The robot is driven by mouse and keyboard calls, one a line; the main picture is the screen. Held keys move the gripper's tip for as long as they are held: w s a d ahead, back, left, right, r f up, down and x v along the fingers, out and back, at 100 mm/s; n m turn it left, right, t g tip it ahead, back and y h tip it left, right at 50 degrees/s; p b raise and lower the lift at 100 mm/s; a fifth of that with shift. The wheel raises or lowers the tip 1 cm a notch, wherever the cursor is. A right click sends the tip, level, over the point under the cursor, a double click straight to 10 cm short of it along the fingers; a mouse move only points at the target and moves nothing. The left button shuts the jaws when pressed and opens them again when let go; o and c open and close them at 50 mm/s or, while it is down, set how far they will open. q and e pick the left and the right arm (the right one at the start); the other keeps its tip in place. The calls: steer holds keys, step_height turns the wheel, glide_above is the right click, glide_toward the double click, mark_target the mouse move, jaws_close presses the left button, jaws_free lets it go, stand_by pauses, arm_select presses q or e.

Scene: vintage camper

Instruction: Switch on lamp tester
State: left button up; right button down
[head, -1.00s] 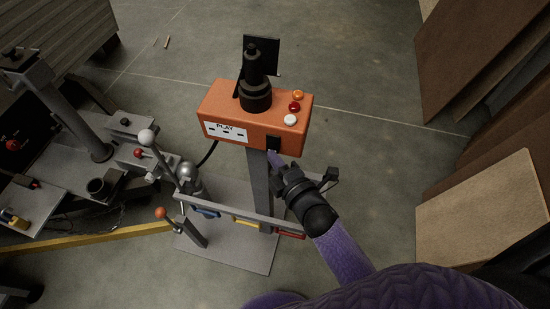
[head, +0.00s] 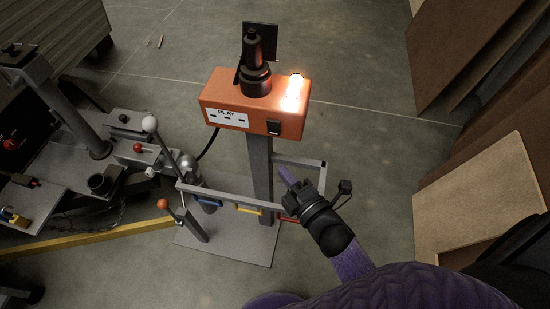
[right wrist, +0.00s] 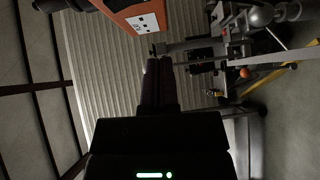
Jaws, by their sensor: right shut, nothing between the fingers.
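The lamp tester is an orange box (head: 222,97) on a grey post, with a white label (head: 227,117) reading PLAY and a black socket piece on top. Its lamps (head: 295,88) at the top right glow bright white-orange. A black rocker switch (head: 274,127) sits on the front face at the right. My right gripper (head: 284,172) is shut and empty, below the switch and apart from it, beside the post. In the right wrist view the orange box (right wrist: 122,8) shows at the top, beyond the shut fingers (right wrist: 158,66). My left gripper is not in view.
A grey rack frame (head: 240,203) with coloured-handled tools surrounds the post below the box. At left stand a grey machine with levers (head: 150,125) and a yellow floor bar (head: 90,238). Brown boards (head: 475,190) lean at right. The floor between is clear.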

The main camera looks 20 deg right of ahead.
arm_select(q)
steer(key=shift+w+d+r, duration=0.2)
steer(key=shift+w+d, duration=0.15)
arm_select(e)
steer(key=s, duration=0.4)
steer(key=shift+s+d+f, duration=0.2)
steer(key=shift+s+d, duration=0.2)
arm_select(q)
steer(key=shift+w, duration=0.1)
arm_select(e)
steer(key=s+d+f+m+g+h, duration=0.1)
steer(key=s+f+m+g, duration=0.45)
steer(key=s+f, duration=0.4)
steer(key=s+d+f+m+g+h, duration=0.15)
steer(key=s+f+m+g, duration=0.4)
steer(key=f, duration=0.65)
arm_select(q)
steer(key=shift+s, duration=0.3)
arm_select(e)
steer(key=s+d+f+m+g, duration=0.1)
steer(key=s+f+m+g, duration=0.1)
steer(key=s, duration=0.6)
steer(key=s+d+f+m+g+h, duration=0.1)
steer(key=s+m+g, duration=0.3)
steer(key=s, duration=0.4)
steer(key=shift+d+f, duration=0.2)
steer(key=shift+f, duration=0.4)
